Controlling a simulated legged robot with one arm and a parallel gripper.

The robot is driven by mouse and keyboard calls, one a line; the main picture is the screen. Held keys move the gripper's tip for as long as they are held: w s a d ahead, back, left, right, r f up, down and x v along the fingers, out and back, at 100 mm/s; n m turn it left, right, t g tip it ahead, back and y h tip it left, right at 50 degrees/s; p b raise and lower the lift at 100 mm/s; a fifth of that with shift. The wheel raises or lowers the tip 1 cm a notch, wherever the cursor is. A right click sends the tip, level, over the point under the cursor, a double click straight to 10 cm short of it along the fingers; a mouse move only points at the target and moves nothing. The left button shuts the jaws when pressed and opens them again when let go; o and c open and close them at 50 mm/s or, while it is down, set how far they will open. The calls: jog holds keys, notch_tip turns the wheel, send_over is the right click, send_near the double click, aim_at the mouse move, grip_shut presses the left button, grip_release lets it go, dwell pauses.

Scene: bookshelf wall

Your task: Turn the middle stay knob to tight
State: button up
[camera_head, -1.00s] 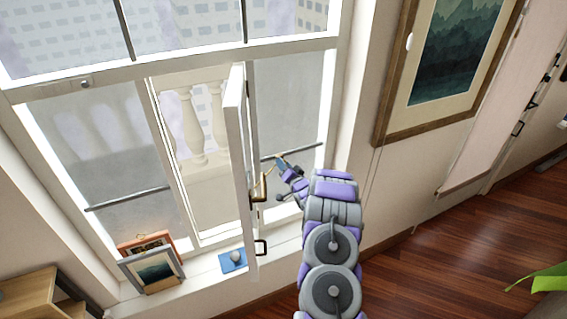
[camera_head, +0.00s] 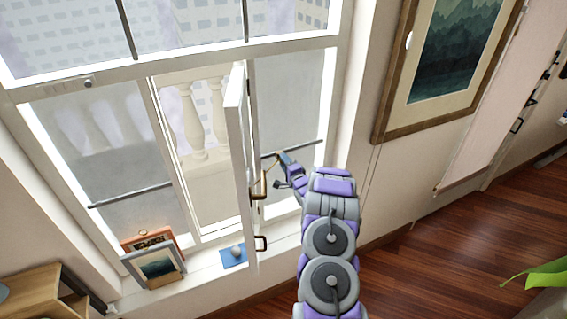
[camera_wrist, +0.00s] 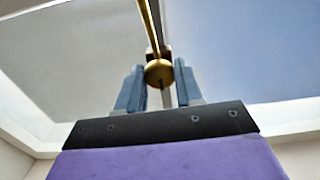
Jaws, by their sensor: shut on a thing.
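The stay knob (camera_wrist: 158,73) is a round brass knob with a dark slot line. It sits between the two blue-grey fingers of my gripper (camera_wrist: 159,80) in the wrist view. My gripper is shut on it. A brass stay rod (camera_wrist: 147,22) runs up from the knob. In the head view my gripper (camera_head: 284,158) is just right of the open casement window (camera_head: 240,165), at the stay, and the knob is too small or hidden to make out. I cannot read the knob's setting.
A blue card (camera_head: 233,257) with a grey round object (camera_head: 237,251) and picture frames (camera_head: 158,269) stand on the sill. A framed picture (camera_head: 440,70) hangs on the right wall. Wooden floor is open at right.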

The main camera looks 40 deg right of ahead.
jog(key=shift+s+d+m, duration=0.2)
jog(key=shift+d+m, duration=0.1)
jog(key=shift+m, duration=0.1)
jog(key=o, duration=0.9)
jog(key=shift+d, duration=0.1)
jog(key=shift+o, duration=0.6)
jog(key=shift+d+f, duration=0.1)
jog(key=shift+f, duration=0.1)
jog(key=v, duration=1.7)
jog(key=shift+s, duration=0.1)
